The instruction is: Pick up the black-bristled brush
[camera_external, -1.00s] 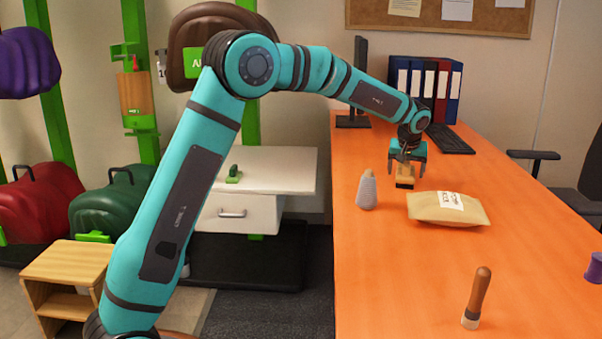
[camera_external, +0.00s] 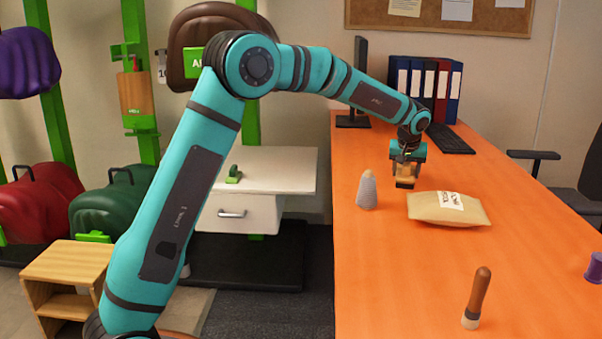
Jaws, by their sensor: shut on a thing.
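The black-bristled brush (camera_external: 404,183) is a small wooden block with a dark underside, upright at the far part of the orange table. My gripper (camera_external: 406,176) points down over it and is shut on it, with the fingers at its sides. The fingers hide part of the brush. The dark bristles are small in view, and I cannot tell whether they touch the table. Another brush (camera_external: 478,294), with a brown handle and a pale lower end, stands upright at the front of the table.
A grey cone-shaped object (camera_external: 367,192) stands left of my gripper. A tan labelled bag (camera_external: 447,208) lies just in front and to the right. Binders (camera_external: 425,86) and a keyboard (camera_external: 450,139) are behind. A purple spool (camera_external: 594,267) is at the right edge. The orange table (camera_external: 400,275) is clear at front left.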

